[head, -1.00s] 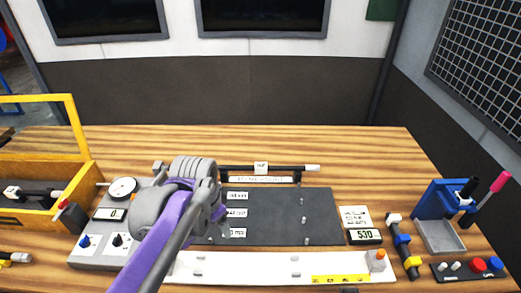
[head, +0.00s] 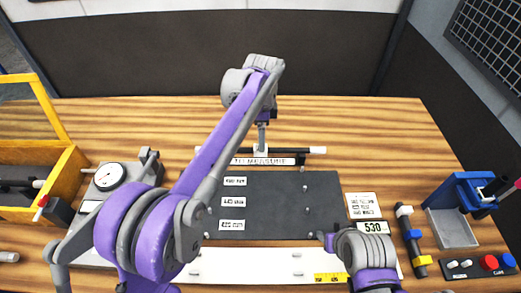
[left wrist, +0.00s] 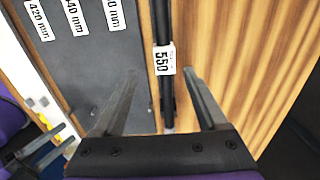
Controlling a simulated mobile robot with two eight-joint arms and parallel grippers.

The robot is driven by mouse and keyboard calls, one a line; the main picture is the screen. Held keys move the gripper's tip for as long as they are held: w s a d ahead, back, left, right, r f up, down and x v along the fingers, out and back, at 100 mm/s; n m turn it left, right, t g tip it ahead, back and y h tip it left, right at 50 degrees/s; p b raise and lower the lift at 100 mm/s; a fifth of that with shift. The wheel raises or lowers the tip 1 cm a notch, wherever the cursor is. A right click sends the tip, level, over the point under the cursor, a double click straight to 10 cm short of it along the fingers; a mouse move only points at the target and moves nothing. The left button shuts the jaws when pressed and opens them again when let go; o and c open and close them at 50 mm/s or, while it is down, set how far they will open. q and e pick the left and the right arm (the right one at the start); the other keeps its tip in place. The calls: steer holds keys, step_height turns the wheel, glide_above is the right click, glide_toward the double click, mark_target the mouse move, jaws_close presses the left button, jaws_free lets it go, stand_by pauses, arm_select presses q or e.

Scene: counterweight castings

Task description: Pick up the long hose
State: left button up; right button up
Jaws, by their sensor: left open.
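The long hose is black, with a white 550 label (left wrist: 165,60) around it, and lies on the holder with the TO MEASURE sign (head: 262,161). Its pale end (head: 318,150) shows at the right in the head view. My left gripper (head: 261,146) points down over the hose's middle and hides part of it. In the left wrist view its fingers (left wrist: 162,98) are open, one on each side of the hose, with gaps. My right gripper (head: 326,239) is low in the head view, over the white strip's right part; its two fingers look apart in the left wrist view.
A dark board (head: 275,205) with length labels lies in front of the holder. A dial gauge (head: 108,176) and yellow crate (head: 63,180) are at left. A short banded hose (head: 411,240) and blue stand (head: 462,190) are at right. The table behind the holder is clear.

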mark_target(255, 150)
arm_select(q)
steer(key=shift+w+a+f, duration=0.1)
steer(key=shift+w+f, duration=0.1)
steer(key=shift+f, duration=1.2)
steer(key=shift+w+a+f, duration=0.1)
steer(key=shift+w+f, duration=0.1)
steer(key=shift+f, duration=1.15)
jaws_close()
